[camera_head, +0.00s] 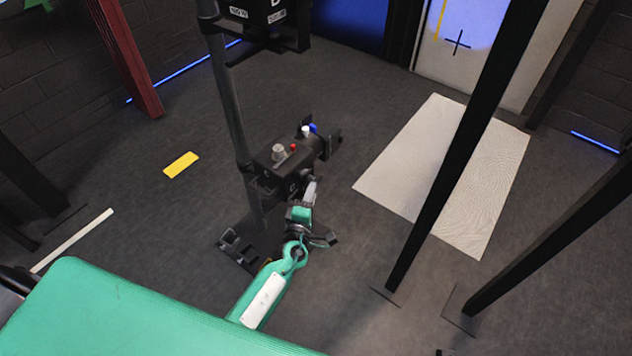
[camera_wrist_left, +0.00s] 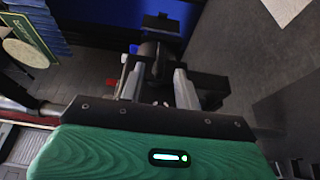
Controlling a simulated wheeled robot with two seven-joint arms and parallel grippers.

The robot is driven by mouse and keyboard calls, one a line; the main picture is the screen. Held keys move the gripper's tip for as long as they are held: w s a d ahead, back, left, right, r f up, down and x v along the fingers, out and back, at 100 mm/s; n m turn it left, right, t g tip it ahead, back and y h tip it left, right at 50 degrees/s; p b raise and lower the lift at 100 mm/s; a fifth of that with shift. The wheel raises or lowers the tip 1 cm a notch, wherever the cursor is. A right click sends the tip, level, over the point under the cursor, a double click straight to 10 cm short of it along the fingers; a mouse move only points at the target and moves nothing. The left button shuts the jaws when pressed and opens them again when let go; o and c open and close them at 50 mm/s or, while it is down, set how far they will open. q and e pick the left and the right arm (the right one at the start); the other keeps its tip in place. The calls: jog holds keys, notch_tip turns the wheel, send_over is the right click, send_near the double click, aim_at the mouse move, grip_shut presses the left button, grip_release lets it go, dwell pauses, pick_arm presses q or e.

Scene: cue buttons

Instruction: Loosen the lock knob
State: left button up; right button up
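A black lamp-like unit (camera_head: 285,156) hangs on a dark upright pole, with a grey knob (camera_head: 279,151), a small red button (camera_head: 293,147), a white knob (camera_head: 305,131) and a blue knob (camera_head: 313,128) on top. My left gripper (camera_head: 311,187) is at the unit's near side, close to a dark round part that looks like the lock knob (camera_head: 306,175). In the left wrist view, the two pale fingers of my left gripper (camera_wrist_left: 158,78) stand apart, with a dark part between their tips; contact is unclear. My right gripper is out of view.
Another black fixture (camera_head: 262,18) is higher on the pole. Thin black posts (camera_head: 470,135) rise at the right, over a pale floor mat (camera_head: 405,160). A yellow floor mark (camera_head: 181,165) lies left. The floor between is largely clear.

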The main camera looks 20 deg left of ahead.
aim_at(316, 180)
pick_arm(q)
jog(key=w, duration=0.5)
jog(key=shift+a+b, duration=0.1)
jog(key=shift+b, duration=0.2)
jog(key=shift+w, duration=0.3)
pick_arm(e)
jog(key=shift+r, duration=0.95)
pick_arm(q)
grip_shut()
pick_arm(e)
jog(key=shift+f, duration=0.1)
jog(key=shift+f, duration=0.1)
pick_arm(q)
jog(key=shift+f+b, duration=0.1)
jog(key=shift+b, duration=0.25)
